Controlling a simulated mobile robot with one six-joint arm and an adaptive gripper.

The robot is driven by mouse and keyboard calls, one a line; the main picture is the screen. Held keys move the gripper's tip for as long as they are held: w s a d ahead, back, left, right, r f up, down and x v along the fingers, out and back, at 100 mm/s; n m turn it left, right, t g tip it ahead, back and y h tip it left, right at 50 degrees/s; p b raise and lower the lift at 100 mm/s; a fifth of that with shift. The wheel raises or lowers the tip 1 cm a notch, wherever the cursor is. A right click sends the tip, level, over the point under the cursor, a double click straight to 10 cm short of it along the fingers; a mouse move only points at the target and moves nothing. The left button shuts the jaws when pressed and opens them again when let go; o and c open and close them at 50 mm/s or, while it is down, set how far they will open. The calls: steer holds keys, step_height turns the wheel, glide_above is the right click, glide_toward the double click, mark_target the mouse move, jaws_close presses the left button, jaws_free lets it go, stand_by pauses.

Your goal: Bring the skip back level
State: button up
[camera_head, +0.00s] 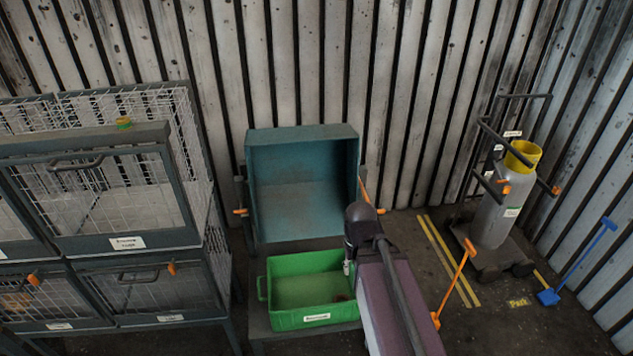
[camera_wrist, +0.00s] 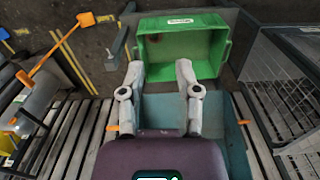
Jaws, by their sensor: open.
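The teal skip (camera_head: 302,190) stands against the back wall, tipped forward, so that its open side and empty inside face the head camera. It hangs between side posts with orange parts. In the wrist view part of the skip (camera_wrist: 228,125) shows behind and beside my fingers. My gripper (camera_wrist: 158,72) is open, with nothing between its fingers. In the head view my gripper (camera_head: 350,265) is near the skip's lower right corner, partly hidden by my arm; I cannot tell whether it touches the skip.
A green tray (camera_head: 288,319) sits on a low stand below the skip, with a small brown thing inside. Wire cages (camera_head: 120,242) stand at left. A gas cylinder (camera_head: 490,222) on a trolley, an orange tool (camera_head: 462,262) and a blue tool (camera_head: 585,257) stand at right.

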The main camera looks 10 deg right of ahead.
jaws_close()
steer(key=w+d+f+m+t+y+b, duration=0.1)
steer(key=w+d+f+m+t+b, duration=0.3)
steer(key=w+m+b, duration=0.35)
steer(key=w+d+f+m+t+y+b, duration=0.1)
steer(key=w+f+m+t+y+b, duration=0.15)
steer(key=w+f+m+b, duration=0.45)
steer(key=w+d+f+m+t+h+b, duration=0.2)
steer(key=d+m+b, duration=0.4)
steer(key=m, duration=0.4)
steer(key=w+d+f+m+t+h+b, duration=0.2)
steer(key=w+d+m+t+b, duration=0.3)
steer(key=d+m, duration=0.4)
steer(key=shift+w+d+m+t+b, duration=0.15)
steer(key=shift+w+m+t+b, duration=0.2)
steer(key=shift+b, duration=0.85)
steer(key=shift+s, duration=0.1)
